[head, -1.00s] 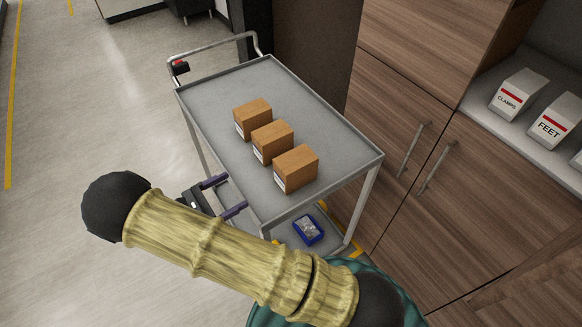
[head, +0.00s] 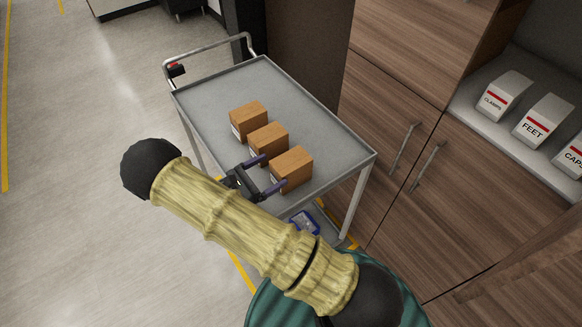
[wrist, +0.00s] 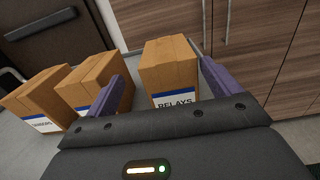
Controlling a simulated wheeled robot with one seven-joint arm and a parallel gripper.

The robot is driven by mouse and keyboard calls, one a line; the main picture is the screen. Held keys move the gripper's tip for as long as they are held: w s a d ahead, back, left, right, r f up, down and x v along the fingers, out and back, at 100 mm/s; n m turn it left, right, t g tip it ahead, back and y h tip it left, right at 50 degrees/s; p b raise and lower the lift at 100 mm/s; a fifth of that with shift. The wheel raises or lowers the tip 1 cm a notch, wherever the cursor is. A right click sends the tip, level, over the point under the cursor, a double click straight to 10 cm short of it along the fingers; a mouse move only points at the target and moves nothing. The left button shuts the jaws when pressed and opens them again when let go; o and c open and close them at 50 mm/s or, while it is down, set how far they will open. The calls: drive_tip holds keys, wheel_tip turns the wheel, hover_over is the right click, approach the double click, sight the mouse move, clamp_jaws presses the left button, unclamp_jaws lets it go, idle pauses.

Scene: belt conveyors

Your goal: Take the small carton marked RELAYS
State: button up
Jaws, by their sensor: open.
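The small carton marked RELAYS (wrist: 168,75) is a brown box with a white and blue label. In the wrist view it stands ahead of my gripper (wrist: 160,85), between the lines of its two open purple fingers. The lower part of its label is hidden by the gripper body. In the head view the carton (head: 292,168) is the nearest of three in a row on the grey cart. My gripper (head: 268,173) is open at the cart's near left edge, its fingertips close to the cartons. I cannot tell whether they touch.
Two similar cartons stand beside it, a middle one (head: 268,142) and a far one (head: 248,121). The cart top (head: 225,90) is clear behind them. A blue bin (head: 304,222) sits on the lower shelf. Wooden cabinets (head: 400,130) stand right of the cart.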

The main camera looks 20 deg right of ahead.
sight(284, 167)
drive_tip(key=shift+s+a, duration=0.2)
drive_tip(key=shift+a, duration=0.05)
drive_tip(key=p+x, duration=0.1)
drive_tip(key=x, duration=0.1)
drive_tip(key=s+p+x, duration=0.1)
drive_tip(key=x, duration=0.2)
drive_tip(key=shift+d+r, duration=0.1)
drive_tip(key=shift+r, duration=0.15)
drive_tip(key=shift+w+d+f+p, duration=0.15)
drive_tip(key=shift+w+d+p, duration=0.05)
drive_tip(key=shift+d+p, duration=0.15)
drive_tip(key=shift+a, duration=0.1)
drive_tip(key=c, duration=1.2)
